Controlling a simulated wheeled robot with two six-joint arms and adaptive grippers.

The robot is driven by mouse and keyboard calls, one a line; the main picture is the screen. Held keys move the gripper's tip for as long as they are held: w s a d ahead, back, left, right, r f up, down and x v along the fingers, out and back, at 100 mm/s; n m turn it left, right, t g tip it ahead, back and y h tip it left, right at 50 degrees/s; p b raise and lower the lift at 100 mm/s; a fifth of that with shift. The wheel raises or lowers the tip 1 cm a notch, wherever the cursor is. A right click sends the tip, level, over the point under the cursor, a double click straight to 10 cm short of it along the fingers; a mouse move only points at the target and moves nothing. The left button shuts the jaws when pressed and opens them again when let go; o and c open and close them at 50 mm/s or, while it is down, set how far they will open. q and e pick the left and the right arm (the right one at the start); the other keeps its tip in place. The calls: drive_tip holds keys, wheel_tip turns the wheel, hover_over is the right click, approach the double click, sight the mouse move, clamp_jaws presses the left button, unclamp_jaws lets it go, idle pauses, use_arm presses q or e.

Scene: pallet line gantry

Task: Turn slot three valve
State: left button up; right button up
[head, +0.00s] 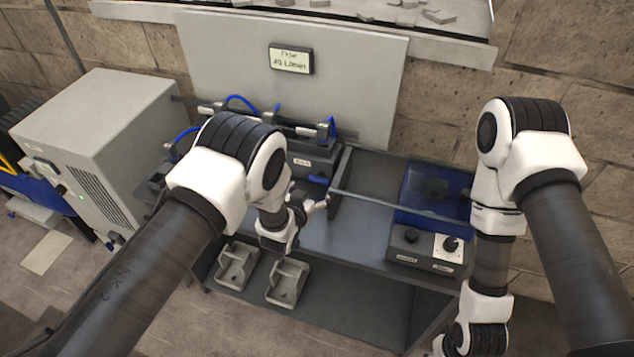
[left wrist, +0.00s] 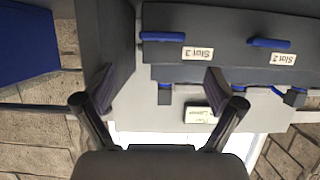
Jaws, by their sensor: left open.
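The slot three valve shows as a blue lever handle (left wrist: 163,36) beside a white label reading "Slot 3" (left wrist: 198,53) on a dark block, upside down in the left wrist view. In the head view the blue handle (head: 318,180) lies just behind and above my left gripper (head: 312,205). My left gripper also shows in the left wrist view (left wrist: 160,92), fingers apart and nothing between them. It is clear of the handle. A second blue handle (left wrist: 268,43) has a "Slot 2" label (left wrist: 283,59). My left forearm hides much of the valve row in the head view.
A blue-covered unit (head: 425,185) and a control box with knobs (head: 425,250) stand right on the bench. A thin rail (head: 390,203) crosses near the handle. Two grey trays (head: 287,283) sit on the lower shelf. A grey cabinet (head: 110,140) stands left.

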sight(319, 179)
use_arm(q)
drive_tip(key=b+x, duration=0.2)
drive_tip(key=x, duration=0.1)
drive_tip(key=shift+a+f, duration=0.2)
drive_tip(key=shift+f, duration=0.2)
drive_tip(key=x, duration=0.3)
drive_tip(key=shift+w+d+r, duration=0.1)
drive_tip(key=shift+r, duration=0.1)
drive_tip(key=shift+w+d+f, duration=0.15)
drive_tip(key=shift+w, duration=0.25)
drive_tip(key=shift+s, duration=0.1)
use_arm(e)
wheel_tip(319, 179, down, 3)
drive_tip(key=shift+r, duration=0.15)
drive_tip(key=shift+a, duration=0.1)
use_arm(q)
drive_tip(key=c, duration=1.1)
